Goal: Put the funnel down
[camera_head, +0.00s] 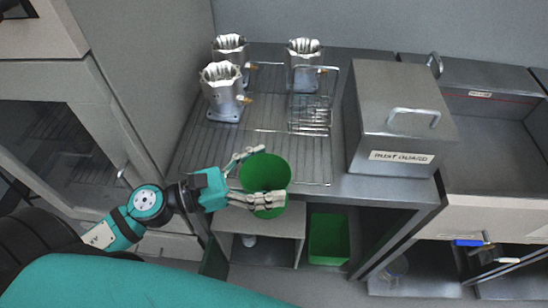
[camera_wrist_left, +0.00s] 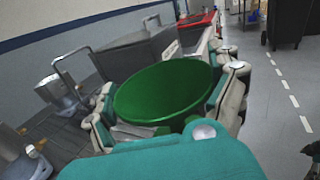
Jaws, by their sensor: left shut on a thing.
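The funnel (camera_head: 265,173) is green with a wide round mouth. My left gripper (camera_head: 262,175) is shut on it, with fingers on two sides of its wall. It is held at the front edge of the ribbed metal worktop (camera_head: 295,165) in the head view; its height above the worktop is hard to tell. In the left wrist view the funnel (camera_wrist_left: 165,92) sits between the fingers of my left gripper (camera_wrist_left: 168,103), its open mouth facing the camera. Its lower end is mostly hidden. My right gripper is not in view.
Three machined metal housings (camera_head: 223,90) (camera_head: 231,50) (camera_head: 304,62) stand at the back of the worktop beside a wire basket (camera_head: 310,112). A lidded steel box (camera_head: 398,115) stands to the right. A green bin (camera_head: 329,238) sits below. The worktop's front middle is bare.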

